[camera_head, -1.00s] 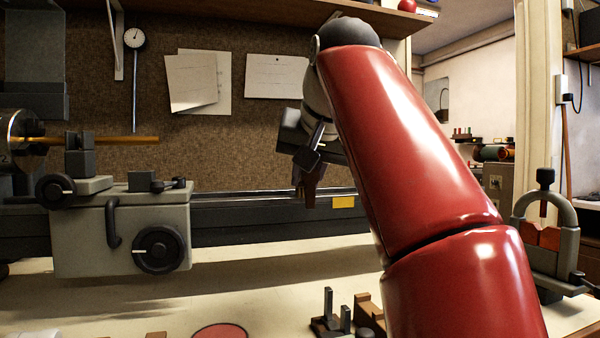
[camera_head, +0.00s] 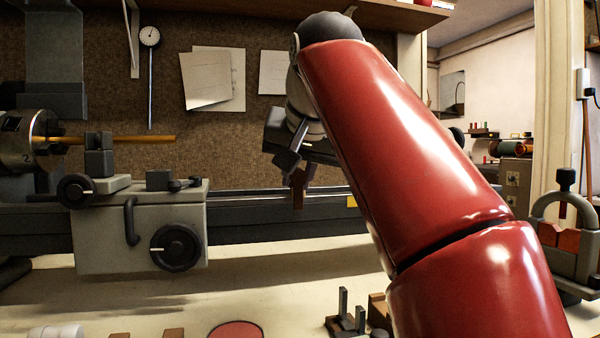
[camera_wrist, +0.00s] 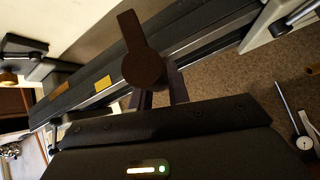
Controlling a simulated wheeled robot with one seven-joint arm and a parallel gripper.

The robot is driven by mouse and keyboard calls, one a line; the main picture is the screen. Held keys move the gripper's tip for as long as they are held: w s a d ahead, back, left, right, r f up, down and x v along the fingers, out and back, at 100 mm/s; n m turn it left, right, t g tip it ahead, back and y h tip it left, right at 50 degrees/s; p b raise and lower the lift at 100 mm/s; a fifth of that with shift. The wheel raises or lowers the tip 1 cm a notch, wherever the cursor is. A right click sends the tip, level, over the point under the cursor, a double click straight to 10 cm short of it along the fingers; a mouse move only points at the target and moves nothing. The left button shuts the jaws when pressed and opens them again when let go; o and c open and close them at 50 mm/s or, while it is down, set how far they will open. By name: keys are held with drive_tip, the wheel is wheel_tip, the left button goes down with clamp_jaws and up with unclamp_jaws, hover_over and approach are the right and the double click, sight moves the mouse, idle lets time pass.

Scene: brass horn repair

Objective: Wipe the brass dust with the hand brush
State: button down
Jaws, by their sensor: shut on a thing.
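My gripper (camera_head: 298,182) hangs in front of the lathe bed, beyond my red arm. In the wrist view my gripper (camera_wrist: 160,98) is shut on a dark brown piece with a rounded end and a flat, narrower part, which I take to be the hand brush (camera_wrist: 144,62). In the head view the brush (camera_head: 298,197) shows only as a small brown shape below the fingers. It is held in the air, apart from the bench. I cannot make out any brass dust in either view.
The lathe carriage (camera_head: 140,232) with handwheels and a chuck (camera_head: 28,140) holding a brass rod (camera_head: 130,139) stand at left. A vise (camera_head: 562,240) stands at right. A red disc (camera_head: 237,331) and small dark blocks (camera_head: 345,318) lie at the front. The middle bench top (camera_head: 270,270) is clear.

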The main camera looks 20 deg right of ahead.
drive_tip(key=shift+r+p, duration=3.05)
drive_tip(key=shift+p, duration=0.2)
drive_tip(key=shift+f, duration=0.1)
drive_tip(key=shift+r, duration=1.5)
